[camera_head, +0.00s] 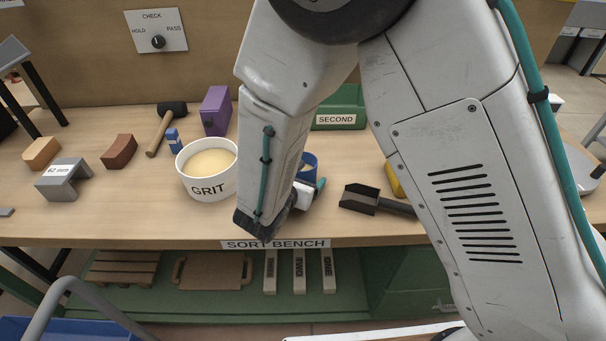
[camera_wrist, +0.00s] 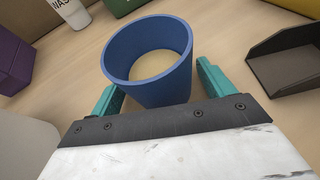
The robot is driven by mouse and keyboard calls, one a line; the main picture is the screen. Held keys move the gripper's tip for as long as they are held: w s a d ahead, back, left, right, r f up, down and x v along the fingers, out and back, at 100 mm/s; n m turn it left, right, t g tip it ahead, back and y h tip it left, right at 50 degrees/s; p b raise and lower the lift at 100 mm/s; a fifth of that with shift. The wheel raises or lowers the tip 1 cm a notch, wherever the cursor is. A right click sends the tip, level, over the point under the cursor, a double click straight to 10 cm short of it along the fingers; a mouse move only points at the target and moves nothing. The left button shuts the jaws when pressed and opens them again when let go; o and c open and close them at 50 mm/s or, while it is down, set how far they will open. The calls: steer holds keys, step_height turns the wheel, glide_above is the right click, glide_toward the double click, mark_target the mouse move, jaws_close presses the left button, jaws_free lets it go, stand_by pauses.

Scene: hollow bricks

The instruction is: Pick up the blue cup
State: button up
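The blue cup (camera_wrist: 150,85) stands on the bench, with a pale tan inside, large in the wrist view. In the head view only a small blue part of it (camera_head: 309,160) shows behind my arm. My gripper (camera_wrist: 160,92) has its two teal fingers apart, one on each side of the cup's near part. The gripper is open; I cannot tell whether a finger touches the cup. In the head view my arm hides most of the gripper (camera_head: 315,187).
A white GRIT tub (camera_head: 208,188) stands left of my arm. A dark scoop (camera_head: 362,198) lies to the right, with a yellow object (camera_head: 394,180) near it. A purple block (camera_head: 215,110) and green SECOND bin (camera_head: 340,108) stand behind.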

steer(key=c, duration=1)
steer(key=shift+r, duration=0.1)
steer(key=shift+r, duration=0.45)
steer(key=r, duration=0.1)
steer(key=s+r, duration=0.1)
steer(key=shift+r, duration=0.3)
steer(key=s+d+r, duration=0.1)
steer(key=s+d, duration=0.1)
steer(key=s, duration=1.3)
steer(key=shift+r, duration=0.15)
